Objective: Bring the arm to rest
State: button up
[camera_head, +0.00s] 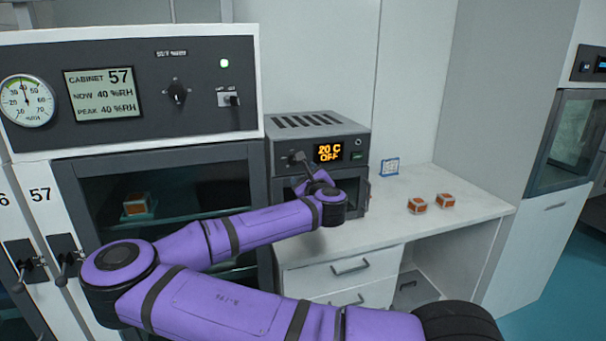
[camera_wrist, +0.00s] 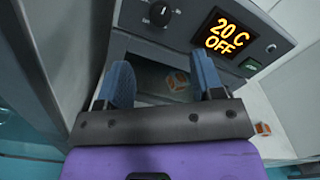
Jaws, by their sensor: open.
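My purple arm (camera_head: 262,222) reaches across the front of the cabinet to the small grey oven (camera_head: 310,120). My gripper (camera_head: 300,160) is in front of the oven, close to its knob in the head view. In the wrist view my gripper (camera_wrist: 165,80) has its two blue fingers spread apart with nothing held between them. The oven's display (camera_wrist: 228,38) reads 20 C OFF, and its knob (camera_wrist: 160,14) shows above the fingers. I cannot tell whether the fingertips touch the oven front.
Cabinet 57 (camera_head: 130,85) stands at left, with an orange item (camera_head: 137,204) inside. A tall cabinet (camera_head: 545,190) stands at right.

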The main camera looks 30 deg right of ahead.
dwell(0.5)
jog(key=s+d+f+m+g+h, duration=0.35)
jog(key=d+m, duration=0.25)
jog(key=m, duration=0.2)
jog(key=s+f+m+g+y, duration=0.1)
jog(key=s+f+m+g, duration=0.25)
jog(key=m, duration=0.55)
jog(key=s+f+m+g, duration=0.3)
jog(key=m+g, duration=0.1)
jog(key=m, duration=0.5)
jog(key=s+a+r+m+g+y, duration=0.1)
jog(key=s+a+r+m+y, duration=0.35)
jog(key=a+r, duration=0.25)
jog(key=s+a+r+m+y, duration=0.3)
jog(key=a+r+m, duration=0.2)
jog(key=a+r, duration=0.15)
jog(key=s+a+r+m, duration=0.2)
jog(key=s+a+r, duration=0.1)
jog(key=s+r, duration=0.3)
jog(key=s+a+r+m, duration=0.2)
jog(key=s+a+r, duration=0.2)
jog(key=s, duration=0.6)
notch_tip(320, 180, up, 2)
jog(key=shift+s+a+r, duration=0.2)
jog(key=shift+s+a, duration=0.05)
